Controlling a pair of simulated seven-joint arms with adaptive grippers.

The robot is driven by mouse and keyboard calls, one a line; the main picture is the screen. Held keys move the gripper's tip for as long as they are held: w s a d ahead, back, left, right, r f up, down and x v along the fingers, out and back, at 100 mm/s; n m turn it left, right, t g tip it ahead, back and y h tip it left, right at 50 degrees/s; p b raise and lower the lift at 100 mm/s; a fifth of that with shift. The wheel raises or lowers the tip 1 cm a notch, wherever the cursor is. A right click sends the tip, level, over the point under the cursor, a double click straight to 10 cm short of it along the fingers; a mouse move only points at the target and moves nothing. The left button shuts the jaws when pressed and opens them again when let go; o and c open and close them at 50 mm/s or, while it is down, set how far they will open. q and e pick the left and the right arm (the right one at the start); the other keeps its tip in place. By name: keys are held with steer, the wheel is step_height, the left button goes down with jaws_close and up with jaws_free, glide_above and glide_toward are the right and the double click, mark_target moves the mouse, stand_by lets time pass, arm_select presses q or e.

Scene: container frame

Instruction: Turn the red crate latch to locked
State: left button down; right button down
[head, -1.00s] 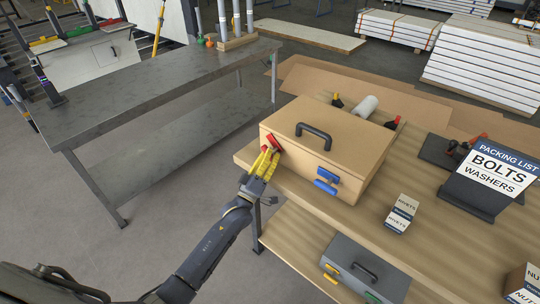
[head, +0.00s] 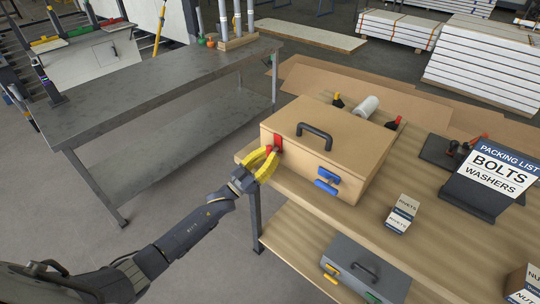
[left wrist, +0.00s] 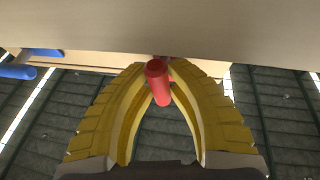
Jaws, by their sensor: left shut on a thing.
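The red latch (head: 277,143) is on the front face of the tan crate (head: 340,135), near its left corner. The blue latch (head: 327,181) is on the same face, further right. My left gripper (head: 273,156) has yellow fingers and is shut on the red latch. In the left wrist view the red latch (left wrist: 158,84) sits between the tips of the yellow fingers (left wrist: 158,72), and the crate's face spans the top. The blue latch (left wrist: 20,68) shows there at the left edge. My right gripper is not in view.
The crate stands on a wooden table (head: 440,240). Small rivet boxes (head: 402,213), a packing list sign (head: 494,172) and a clamp tool are to the right. A grey case (head: 365,268) sits on the lower shelf. A metal bench (head: 150,80) is at the left.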

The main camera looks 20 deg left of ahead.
arm_select(q)
steer(key=shift+r+m+g+h, duration=0.1)
steer(key=shift+m+g+h, duration=0.2)
steer(key=shift+m, duration=0.3)
steer(key=c, duration=1.3)
jaws_free()
steer(key=v, duration=1.2)
steer(key=shift+d, duration=0.1)
